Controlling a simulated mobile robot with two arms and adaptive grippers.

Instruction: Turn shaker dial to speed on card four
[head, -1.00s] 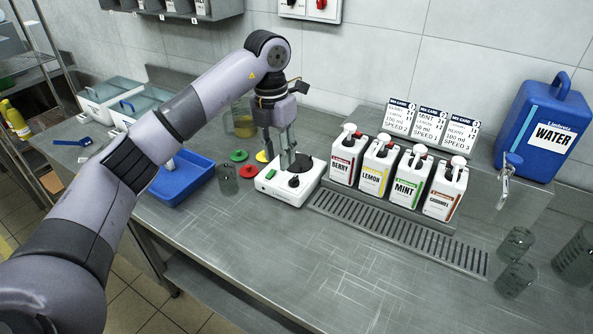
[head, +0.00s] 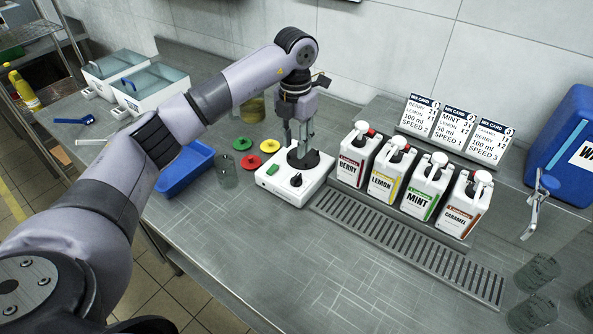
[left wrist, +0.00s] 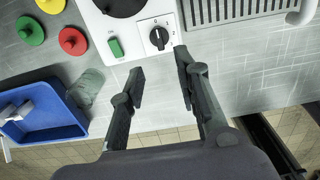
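The white shaker (head: 283,192) stands on the steel bench with a black round top and a green switch. Its black dial (head: 296,180) is on the front; in the left wrist view the dial (left wrist: 159,38) shows a white pointer mark. My left gripper (head: 302,152) is above the shaker; in the left wrist view its fingers (left wrist: 160,65) are apart and empty, just short of the dial. Three mix cards (head: 453,130) stand behind the bottles; the left reads berry, lemon, 100 ml, the middle mint, lemon, 50 ml. Their card numbers are too small to read surely. My right gripper is out of view.
Berry, lemon, mint and caramel bottles (head: 428,186) stand right of the shaker behind a drain grate (head: 410,245). Coloured discs (head: 252,162), a glass beaker (head: 227,172) and a blue tray (head: 185,168) are to its left.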

